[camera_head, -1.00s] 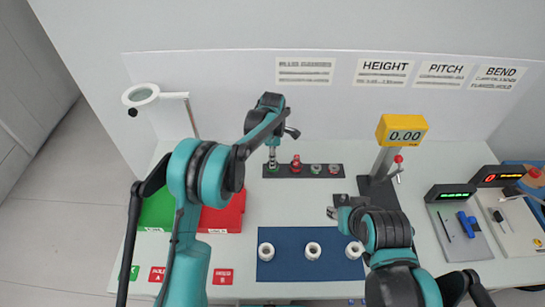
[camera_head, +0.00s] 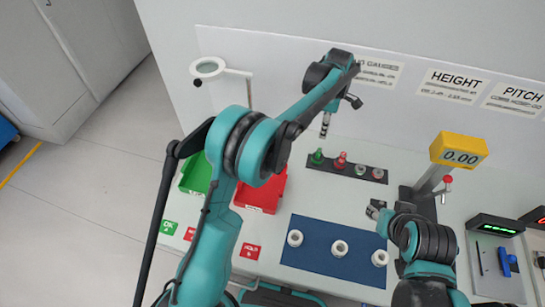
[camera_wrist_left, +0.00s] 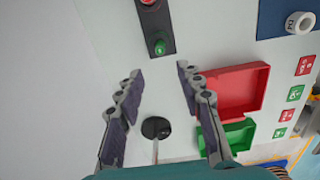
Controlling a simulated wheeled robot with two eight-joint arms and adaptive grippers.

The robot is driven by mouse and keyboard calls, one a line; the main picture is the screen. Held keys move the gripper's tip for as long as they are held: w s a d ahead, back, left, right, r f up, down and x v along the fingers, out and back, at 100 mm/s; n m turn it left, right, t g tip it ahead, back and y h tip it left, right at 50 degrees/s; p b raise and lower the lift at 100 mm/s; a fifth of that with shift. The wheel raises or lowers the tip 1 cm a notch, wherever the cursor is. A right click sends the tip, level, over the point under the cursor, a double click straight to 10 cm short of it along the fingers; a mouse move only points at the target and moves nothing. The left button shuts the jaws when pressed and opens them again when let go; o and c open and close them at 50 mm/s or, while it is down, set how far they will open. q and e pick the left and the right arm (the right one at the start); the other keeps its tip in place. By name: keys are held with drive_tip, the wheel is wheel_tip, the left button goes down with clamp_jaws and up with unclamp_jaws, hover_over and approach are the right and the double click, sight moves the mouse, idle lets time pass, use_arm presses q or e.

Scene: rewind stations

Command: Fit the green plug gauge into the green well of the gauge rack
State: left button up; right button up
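The green plug gauge (camera_head: 317,157) stands upright at the left end of the dark gauge rack (camera_head: 349,167). In the left wrist view the green plug gauge (camera_wrist_left: 160,47) shows end-on at the near end of the rack (camera_wrist_left: 158,26). Whether it is fully down in its well cannot be told, as its base is hidden. My left gripper (camera_head: 325,124) is above and behind it, clear of it. The left wrist view shows this gripper (camera_wrist_left: 160,72) wide open and empty.
White rings lie on the blue mat (camera_head: 320,262). Green (camera_head: 196,176) and red (camera_head: 262,196) trays stand left. A yellow height gauge (camera_head: 459,150) stands right, and a magnifier lamp (camera_head: 207,68) back left.

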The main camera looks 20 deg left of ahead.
use_arm(q)
drive_tip(key=s+a+r+m+t, duration=0.3)
drive_tip(key=s+a+r+m, duration=0.5)
drive_tip(key=s+a+r, duration=0.4)
drive_tip(key=s+a+f+m+t, duration=0.2)
drive_tip(key=s+m, duration=0.3)
drive_tip(key=s, duration=0.4)
drive_tip(key=s+a+f+m+t, duration=0.2)
drive_tip(key=s+a+f+m, duration=0.1)
drive_tip(key=s, duration=0.6)
drive_tip(key=shift+s+a+f+m, duration=0.35)
drive_tip(key=shift+f+m, duration=0.25)
drive_tip(key=shift+m, duration=0.4)
